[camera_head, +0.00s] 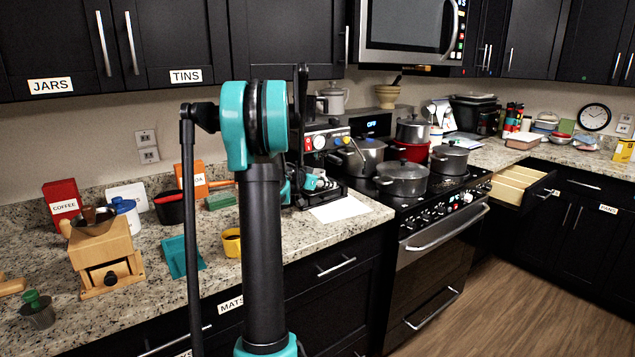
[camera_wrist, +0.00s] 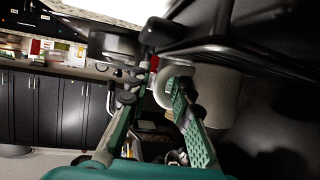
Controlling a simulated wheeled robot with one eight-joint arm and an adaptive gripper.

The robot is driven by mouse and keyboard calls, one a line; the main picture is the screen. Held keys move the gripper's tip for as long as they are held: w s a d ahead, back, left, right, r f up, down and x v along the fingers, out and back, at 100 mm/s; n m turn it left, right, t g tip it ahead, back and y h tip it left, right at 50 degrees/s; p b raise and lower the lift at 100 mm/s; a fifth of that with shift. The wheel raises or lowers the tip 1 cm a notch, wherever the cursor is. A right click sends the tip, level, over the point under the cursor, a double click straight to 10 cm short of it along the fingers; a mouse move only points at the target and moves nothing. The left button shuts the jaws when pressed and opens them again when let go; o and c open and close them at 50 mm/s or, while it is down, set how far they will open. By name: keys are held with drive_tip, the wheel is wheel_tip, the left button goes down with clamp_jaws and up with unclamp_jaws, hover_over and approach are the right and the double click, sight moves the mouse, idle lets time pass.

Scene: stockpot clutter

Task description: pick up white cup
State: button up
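In the wrist view, a pale, rounded white thing (camera_wrist: 222,92) that looks like the white cup lies just beyond my gripper (camera_wrist: 154,85). Its curved edge shows between and behind the green fingertips, and the right finger overlaps it. The two fingers stand apart with a gap between them. I cannot tell whether either finger touches the cup. In the head view, my arm hides most of my gripper, and teal parts of it show in front of the espresso machine (camera_head: 328,138). I cannot make out the cup there.
Pots (camera_head: 403,180) crowd the stove to the right of the espresso machine. A wooden coffee grinder (camera_head: 105,257), a yellow mug (camera_head: 231,243) and a teal stand (camera_head: 180,258) occupy the left counter. A drawer (camera_head: 520,186) is open at right. Floor (camera_head: 540,290) is clear.

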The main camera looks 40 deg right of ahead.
clamp_jaws()
drive_tip(key=shift+r, duration=0.15)
drive_tip(key=shift+r, duration=0.65)
drive_tip(key=s+a, duration=0.2)
drive_tip(key=s, duration=1.5)
drive_tip(key=shift+s, duration=0.3)
